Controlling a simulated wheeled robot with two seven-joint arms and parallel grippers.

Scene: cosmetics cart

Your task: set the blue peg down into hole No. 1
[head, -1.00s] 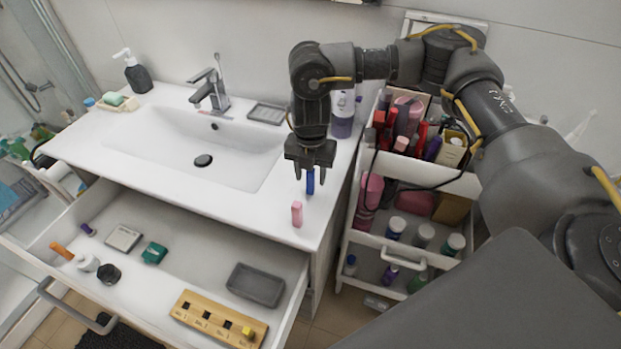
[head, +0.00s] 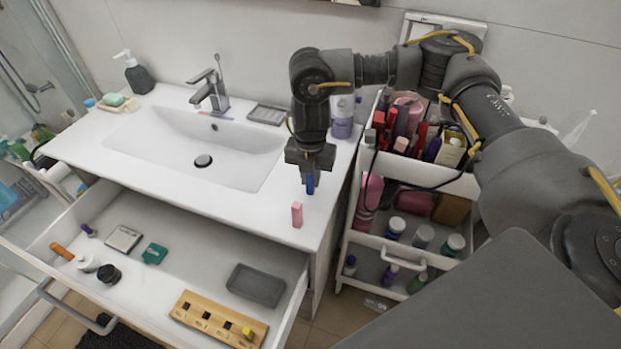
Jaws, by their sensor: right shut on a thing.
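The blue peg (head: 310,187) is upright at the right side of the white sink counter. My right gripper (head: 310,180) points down and is shut on the blue peg, its fingers covering much of it. I cannot tell whether the peg's foot touches the counter. The wooden block with holes (head: 196,322) lies in the open drawer at the front. It has several dark square holes in a row and a yellow peg (head: 247,333) near its right end. Labels by the holes are too small to read. My left gripper is not in view.
A pink block (head: 297,214) stands on the counter just in front of my right gripper. A grey tray (head: 256,285) lies in the drawer behind the wooden block. The cosmetics cart (head: 347,262) stands right of the counter. The drawer's middle is mostly clear.

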